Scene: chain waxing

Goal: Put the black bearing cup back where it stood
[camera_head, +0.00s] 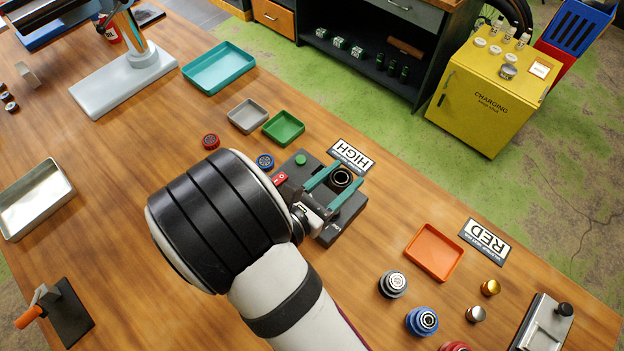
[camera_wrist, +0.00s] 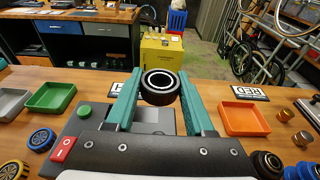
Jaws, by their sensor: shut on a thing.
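The black bearing cup (camera_head: 341,178) is between the two teal fingers of my gripper (camera_head: 332,188) in the head view. In the wrist view the cup (camera_wrist: 160,88) shows its pale ring and dark hollow, held near the fingertips of my gripper (camera_wrist: 160,98). My gripper is shut on it. The cup appears in front of or over a grey device (camera_head: 298,172) with a green button and a red switch. The gap below the cup is hard to judge. My wrist hides part of the table and device.
A HIGH sign (camera_head: 350,157) lies just behind the device. A green tray (camera_head: 283,128) and grey tray (camera_head: 247,116) are to the left, with red (camera_head: 210,141) and blue (camera_head: 265,161) round parts near. An orange tray (camera_head: 433,252) and RED sign (camera_head: 485,241) are to the right.

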